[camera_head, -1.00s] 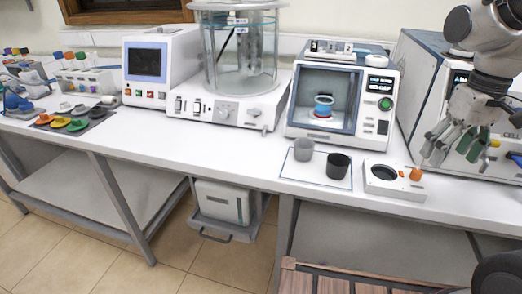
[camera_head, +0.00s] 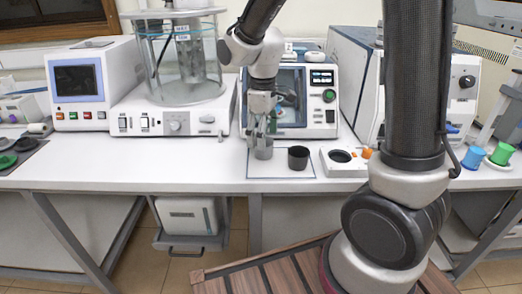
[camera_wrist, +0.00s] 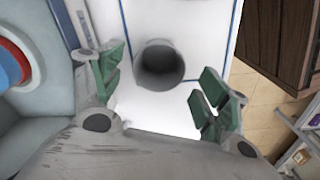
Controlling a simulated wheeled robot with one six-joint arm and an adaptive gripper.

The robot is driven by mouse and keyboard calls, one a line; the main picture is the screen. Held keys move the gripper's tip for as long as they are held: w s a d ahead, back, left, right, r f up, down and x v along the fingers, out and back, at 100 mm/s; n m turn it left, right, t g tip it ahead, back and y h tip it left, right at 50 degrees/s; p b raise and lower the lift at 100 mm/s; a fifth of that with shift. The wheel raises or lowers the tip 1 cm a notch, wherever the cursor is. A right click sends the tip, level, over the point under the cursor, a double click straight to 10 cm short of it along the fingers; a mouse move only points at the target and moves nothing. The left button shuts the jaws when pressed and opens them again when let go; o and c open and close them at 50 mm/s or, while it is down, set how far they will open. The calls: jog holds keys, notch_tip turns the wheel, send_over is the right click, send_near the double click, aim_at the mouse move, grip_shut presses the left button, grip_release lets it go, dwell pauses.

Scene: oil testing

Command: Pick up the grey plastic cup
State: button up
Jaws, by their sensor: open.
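The grey plastic cup (camera_head: 264,149) stands on a white, dark-outlined mat (camera_head: 281,171) on the bench, directly below and partly behind my gripper (camera_head: 262,138). In the wrist view the grey cup (camera_wrist: 160,64) stands upright, its dark open mouth facing the camera. My gripper (camera_wrist: 158,92) is open, with green-padded fingers on the left and right of the cup. Clear gaps show between the cup and both fingers, and nothing is held. A black cup (camera_head: 298,158) stands on the same mat to the right of the grey one.
A white block with a round dark hole and an orange knob (camera_head: 345,161) is right of the mat. The machine with a window (camera_head: 318,100) stands close behind the cups. A vessel apparatus (camera_head: 180,110) is to the left. The bench front is clear.

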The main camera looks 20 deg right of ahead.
aim_at(266, 154)
notch_tip(266, 154, down, 4)
jog(key=shift+d, duration=0.1)
jog(key=c, duration=1)
